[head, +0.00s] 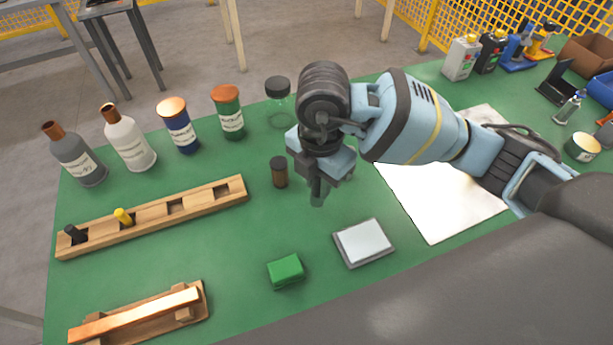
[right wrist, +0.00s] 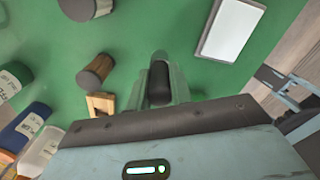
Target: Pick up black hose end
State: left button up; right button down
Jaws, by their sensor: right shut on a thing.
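My right gripper (head: 317,198) is above the green table, fingers pointing down, between the small brown bottle and the grey-framed white pad. In the right wrist view its fingers (right wrist: 161,62) are shut on a short black cylindrical piece, which looks like the black hose end (right wrist: 159,85). The fingers hide much of it, and in the head view I cannot make it out. Another black piece (head: 74,234) and a yellow piece (head: 123,216) stand in a slotted wooden rack (head: 160,221) at the left. My left gripper is not in view.
Several bottles and jars, among them a green jar (head: 230,117), stand along the back left. The brown bottle (head: 279,172) is close beside my gripper. The pad (head: 363,242) and a green block (head: 286,271) lie in front. A copper bar (head: 135,314) rests at front left.

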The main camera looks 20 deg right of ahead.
jog(key=s+d, duration=0.2)
jog(key=s, duration=0.1)
jog(key=s+d, duration=0.2)
jog(key=s, duration=0.2)
jog(key=s+d+r, duration=0.1)
jog(key=s+d, duration=0.1)
jog(key=s, duration=0.1)
jog(key=shift+s+d, duration=0.15)
jog(key=shift+d, duration=0.15)
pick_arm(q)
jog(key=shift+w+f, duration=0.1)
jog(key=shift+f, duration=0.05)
pick_arm(e)
jog(key=shift+s+d+r, duration=0.15)
jog(key=shift+s+d, duration=0.1)
jog(key=shift+s, duration=0.2)
pick_arm(q)
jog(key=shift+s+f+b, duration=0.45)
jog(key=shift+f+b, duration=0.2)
jog(key=shift+b, duration=0.15)
pick_arm(e)
jog(key=shift+w+a+f, duration=0.3)
jog(key=shift+w+f, duration=0.05)
jog(key=shift+f, duration=0.2)
jog(key=shift+w+a+f, duration=0.3)
jog(key=shift+f, duration=0.25)
